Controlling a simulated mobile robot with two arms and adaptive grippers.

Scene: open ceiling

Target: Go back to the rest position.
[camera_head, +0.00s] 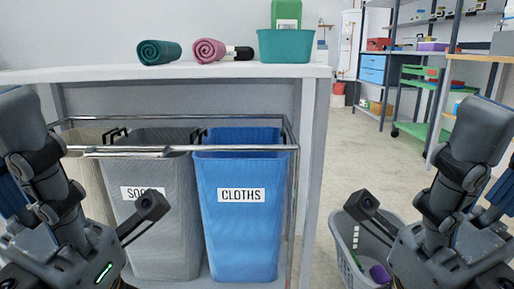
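My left gripper (150,207) is at the lower left, in front of the grey bin. One dark finger shows, pointing toward the middle, with nothing seen at its tip. My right gripper (362,204) is at the lower right, in front of the floor beside the table and above a grey basket (345,235). One finger of it shows, pointing inward, also with nothing seen at its tip. The opposite finger of each gripper cannot be made out, so their opening is unclear. Both arms are bent at the sides of the view.
A white table (110,73) carries a rolled green cloth (160,52), a rolled pink cloth (208,50), a dark bottle (240,53) and a teal box (286,46). Beneath stand a grey bin (165,225) and a blue bin labelled CLOTHS (240,235) behind a metal rail. Shelving is back right.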

